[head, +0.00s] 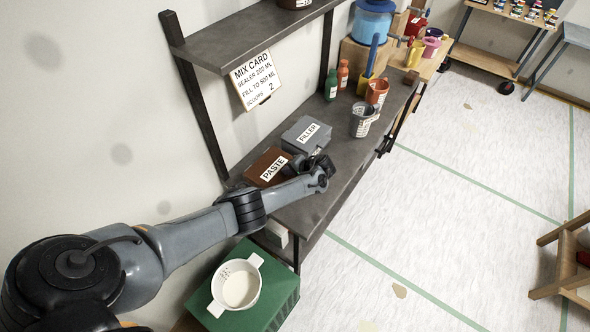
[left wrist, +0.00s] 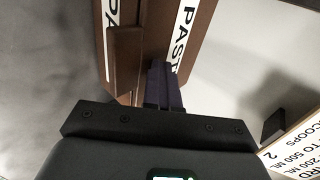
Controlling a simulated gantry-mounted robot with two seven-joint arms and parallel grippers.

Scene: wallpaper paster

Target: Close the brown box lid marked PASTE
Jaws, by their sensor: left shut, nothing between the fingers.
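The brown box marked PASTE (head: 262,163) sits on the dark grey shelf top, next to the wall. Its brown lid with a white PASTE label (left wrist: 184,40) shows close up in the left wrist view, beside a brown face with a second, partly cut label (left wrist: 111,12). I cannot tell how far the lid stands open. My left gripper (head: 304,164) is at the box's right side, partly hiding it. In the left wrist view its dark fingers (left wrist: 160,80) are shut and empty, close against the brown lid; contact is unclear. My right gripper is not in view.
A grey FILLER box (head: 306,134) stands just beyond my left gripper. A grey cup (head: 362,120), orange cup (head: 376,92) and bottles stand farther along. The mix card (head: 256,80) hangs above. A white pot (head: 237,284) sits on a green box (head: 280,300) nearer me.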

